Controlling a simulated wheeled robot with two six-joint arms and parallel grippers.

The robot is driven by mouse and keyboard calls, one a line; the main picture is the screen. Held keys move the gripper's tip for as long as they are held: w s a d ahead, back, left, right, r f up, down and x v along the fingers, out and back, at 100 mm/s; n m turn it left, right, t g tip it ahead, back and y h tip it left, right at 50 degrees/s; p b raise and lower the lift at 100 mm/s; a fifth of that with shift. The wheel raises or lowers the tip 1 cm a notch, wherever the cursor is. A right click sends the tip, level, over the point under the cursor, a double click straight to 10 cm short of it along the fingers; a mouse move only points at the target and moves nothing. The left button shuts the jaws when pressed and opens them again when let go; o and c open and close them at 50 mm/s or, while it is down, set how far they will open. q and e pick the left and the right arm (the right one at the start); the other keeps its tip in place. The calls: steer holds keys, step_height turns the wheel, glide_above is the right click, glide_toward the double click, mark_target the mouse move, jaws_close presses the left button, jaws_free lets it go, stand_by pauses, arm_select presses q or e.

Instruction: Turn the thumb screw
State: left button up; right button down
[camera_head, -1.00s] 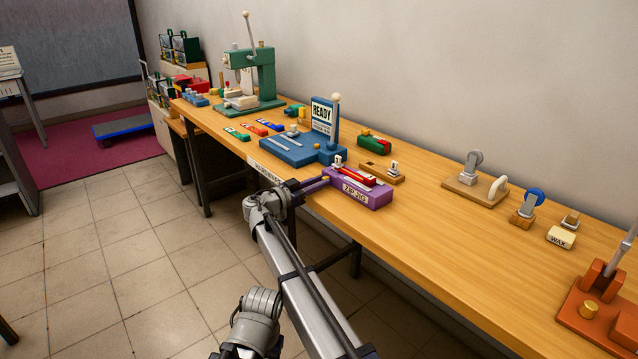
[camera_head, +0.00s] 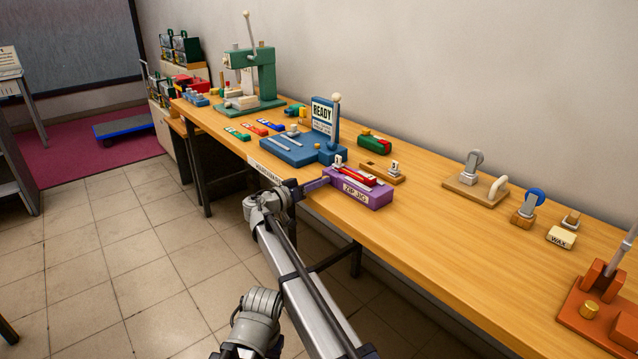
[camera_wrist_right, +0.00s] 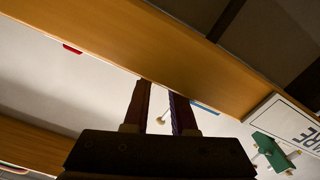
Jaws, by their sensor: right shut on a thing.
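The purple zip jig (camera_head: 358,194) sits at the front edge of the wooden bench, with a red piece (camera_head: 362,176) on top. My right gripper (camera_head: 322,183) reaches the jig's left end from the aisle side. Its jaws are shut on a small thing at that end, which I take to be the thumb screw. The fingers hide the screw, so its turn angle cannot be seen. In the right wrist view the two fingers (camera_wrist_right: 161,105) point up, with a narrow gap between them. My left gripper is not in view.
The blue fixture (camera_head: 300,150) with a READY sign (camera_head: 322,112) stands just behind the gripper. A small wooden block (camera_head: 382,172) lies behind the jig. A green press (camera_head: 258,75) is at the far end.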

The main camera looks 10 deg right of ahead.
steer(key=shift+n, duration=0.3)
steer(key=c, duration=0.7)
jaws_free()
steer(key=shift+c, duration=0.2)
